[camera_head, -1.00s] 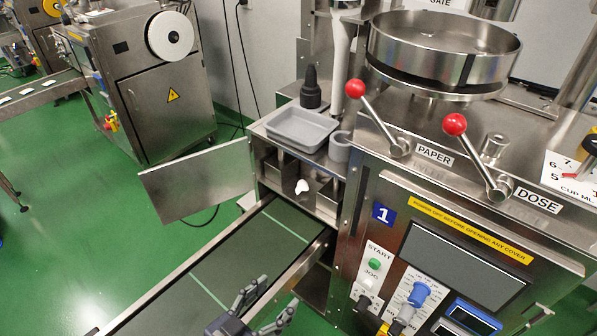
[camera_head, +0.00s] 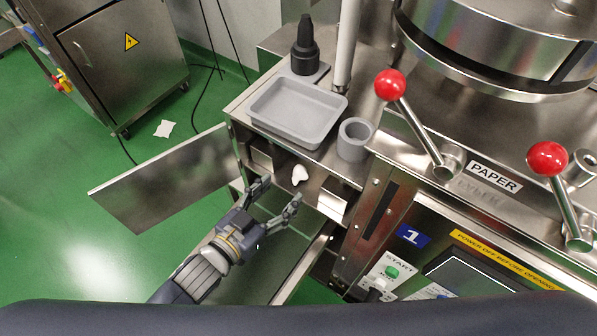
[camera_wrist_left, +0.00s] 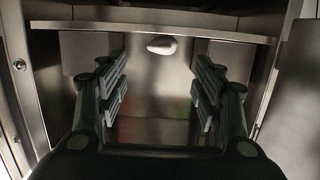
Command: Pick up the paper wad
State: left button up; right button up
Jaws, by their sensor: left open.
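The paper wad (camera_head: 299,175) is a small white crumpled lump at the open compartment in the machine's front, below the grey tray. In the left wrist view the wad (camera_wrist_left: 162,45) shows as a pale oval ahead, between and beyond the fingers. My left gripper (camera_head: 279,192) is open and empty, its fingers pointing toward the compartment, short of the wad. In the left wrist view the gripper (camera_wrist_left: 160,88) has its fingers spread on either side. My right gripper is not in view.
A grey tray (camera_head: 298,112), a grey cup (camera_head: 354,139) and a black bottle (camera_head: 305,48) stand on the ledge above the compartment. An open metal door (camera_head: 165,180) sticks out to the left. Red-knobbed levers (camera_head: 390,85) are at the right. White paper (camera_head: 164,128) lies on the green floor.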

aim_at(297, 175)
pick_arm(q)
jog(key=x, duration=0.3)
jog(key=shift+w+a, duration=0.1)
jog(key=shift+x, duration=1.25)
jog(key=shift+w+f, duration=0.15)
jog(key=shift+w, duration=0.15)
jog(key=shift+w+d, duration=0.1)
jog(key=shift+d, duration=0.25)
jog(key=shift+c, duration=0.8)
jog(key=c, duration=0.4)
jog(key=shift+c, duration=0.9)
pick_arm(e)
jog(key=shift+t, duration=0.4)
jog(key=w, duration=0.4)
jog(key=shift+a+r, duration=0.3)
